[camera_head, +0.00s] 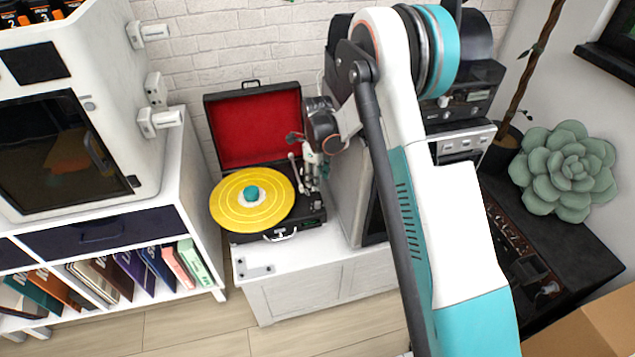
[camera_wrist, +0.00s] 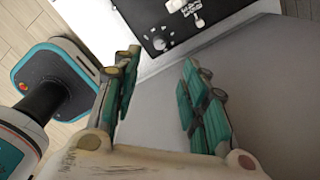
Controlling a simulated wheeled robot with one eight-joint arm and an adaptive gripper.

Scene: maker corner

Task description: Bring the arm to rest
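My arm (camera_head: 440,210), white and teal, reaches across the right half of the head view and bends down at the back. My gripper (camera_head: 308,163) is small there, beside the right edge of the record player and partly hard to make out. In the wrist view my gripper (camera_wrist: 162,60) is open, its two green-padded fingers apart with nothing between them. A grey panel and the corner of the black player deck (camera_wrist: 185,25) lie beyond the fingers. I cannot tell how close the fingertips are to the deck.
The record player (camera_head: 265,237) with a yellow record (camera_head: 228,207) and raised red-lined lid (camera_head: 260,130) stands on a white cabinet (camera_head: 310,283). A grey speaker-like box (camera_head: 352,195) is close right of my gripper. A white shelf (camera_head: 185,155) stands left; a green succulent (camera_head: 565,172) sits right.

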